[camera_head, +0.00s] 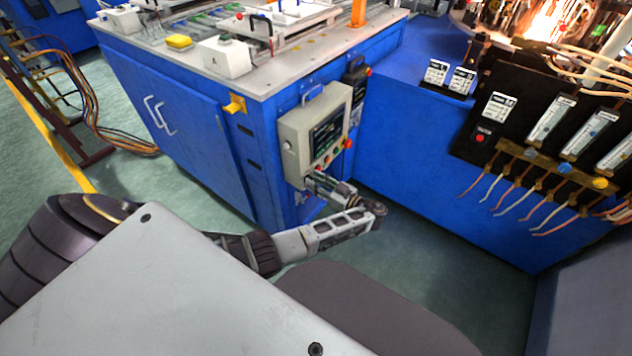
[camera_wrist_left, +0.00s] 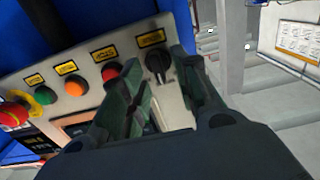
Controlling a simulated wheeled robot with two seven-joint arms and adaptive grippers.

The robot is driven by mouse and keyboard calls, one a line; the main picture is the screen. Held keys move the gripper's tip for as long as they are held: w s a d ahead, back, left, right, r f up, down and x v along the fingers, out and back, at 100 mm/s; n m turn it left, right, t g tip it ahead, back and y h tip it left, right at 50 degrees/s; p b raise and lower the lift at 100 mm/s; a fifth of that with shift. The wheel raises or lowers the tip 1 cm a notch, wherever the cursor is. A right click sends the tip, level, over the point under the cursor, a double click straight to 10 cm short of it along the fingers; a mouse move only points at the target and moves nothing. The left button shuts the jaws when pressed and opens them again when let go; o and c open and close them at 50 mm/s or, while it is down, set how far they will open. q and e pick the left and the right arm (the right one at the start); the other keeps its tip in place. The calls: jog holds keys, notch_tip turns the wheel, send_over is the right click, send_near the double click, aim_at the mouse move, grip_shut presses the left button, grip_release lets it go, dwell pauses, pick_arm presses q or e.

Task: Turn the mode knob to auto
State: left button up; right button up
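The control panel (camera_head: 312,130) is a beige box with a dark screen and several buttons, on the side of the blue machine. In the left wrist view, the black mode knob (camera_wrist_left: 157,62) sits at the end of the button row, under a yellow label (camera_wrist_left: 151,39) too small to read. My left gripper (camera_head: 318,181) is at the panel's lower edge. In the left wrist view its two dark green fingers (camera_wrist_left: 160,72) stand apart, one on each side of the knob. Whether they touch it I cannot tell. The knob is hidden in the head view. My right gripper is not in view.
Red (camera_wrist_left: 110,71), orange (camera_wrist_left: 75,88) and green (camera_wrist_left: 45,95) buttons and a red emergency stop (camera_wrist_left: 12,115) line the panel beside the knob. A blue cabinet (camera_head: 420,150) with flow meters and copper tubes stands to the right. Green floor is open in front.

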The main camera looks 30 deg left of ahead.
pick_arm(q)
grip_shut()
jog(key=shift+m, duration=0.5)
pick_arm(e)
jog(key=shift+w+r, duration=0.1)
pick_arm(q)
jog(key=shift+w+m+p, duration=0.15)
jog(key=shift+m+p, duration=0.15)
jog(key=shift+m, duration=1.65)
jog(key=shift+w+m+p, duration=0.15)
jog(key=shift+m+p, duration=0.15)
jog(key=shift+m, duration=1.65)
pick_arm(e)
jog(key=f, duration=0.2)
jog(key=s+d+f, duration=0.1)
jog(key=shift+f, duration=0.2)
